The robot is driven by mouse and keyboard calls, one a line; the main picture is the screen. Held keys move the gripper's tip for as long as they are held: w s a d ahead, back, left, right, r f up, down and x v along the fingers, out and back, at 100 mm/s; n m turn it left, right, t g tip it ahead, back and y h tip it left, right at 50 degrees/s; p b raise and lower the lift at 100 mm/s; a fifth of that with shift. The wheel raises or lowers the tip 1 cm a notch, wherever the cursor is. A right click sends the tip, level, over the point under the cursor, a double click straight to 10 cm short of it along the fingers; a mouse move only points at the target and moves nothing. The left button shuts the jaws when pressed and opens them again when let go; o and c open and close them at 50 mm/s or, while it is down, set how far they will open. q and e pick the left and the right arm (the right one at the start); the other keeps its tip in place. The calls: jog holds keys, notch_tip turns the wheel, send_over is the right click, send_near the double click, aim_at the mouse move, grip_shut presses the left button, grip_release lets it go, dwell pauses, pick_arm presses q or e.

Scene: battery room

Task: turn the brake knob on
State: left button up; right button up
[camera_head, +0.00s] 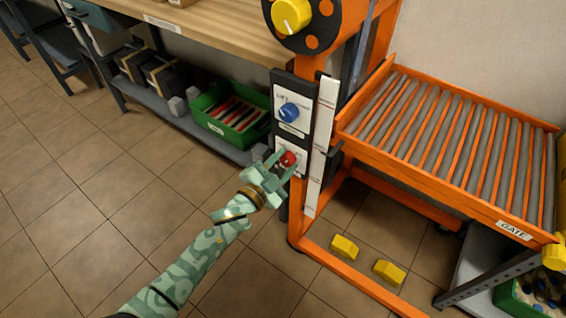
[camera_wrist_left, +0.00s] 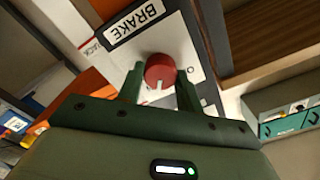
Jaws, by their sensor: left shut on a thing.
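The brake knob (camera_head: 288,159) is red and round, on a white plate low on the orange machine's post. In the left wrist view the knob (camera_wrist_left: 160,72) has a white pointer mark toward the bottom of the picture, and the BRAKE label (camera_wrist_left: 142,19) appears upside down. My left gripper (camera_head: 282,162) has its fingers on both sides of the knob and is shut on it. The fingers also show in the left wrist view (camera_wrist_left: 159,85). Part of the plate's lettering is hidden by a finger. My right gripper is not in view.
A blue lift knob (camera_head: 289,112) sits just above, and a yellow knob (camera_head: 291,15) higher up. A roller table (camera_head: 450,140) with a GATE label is at the right. Yellow pedals (camera_head: 389,272) are on the floor. A green crate (camera_head: 245,142) sits on the shelf behind.

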pick_arm(q)
jog(key=shift+f+m, duration=0.15)
jog(key=shift+m, duration=0.75)
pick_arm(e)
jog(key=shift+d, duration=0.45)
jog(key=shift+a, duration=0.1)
pick_arm(q)
jog(key=o, duration=1)
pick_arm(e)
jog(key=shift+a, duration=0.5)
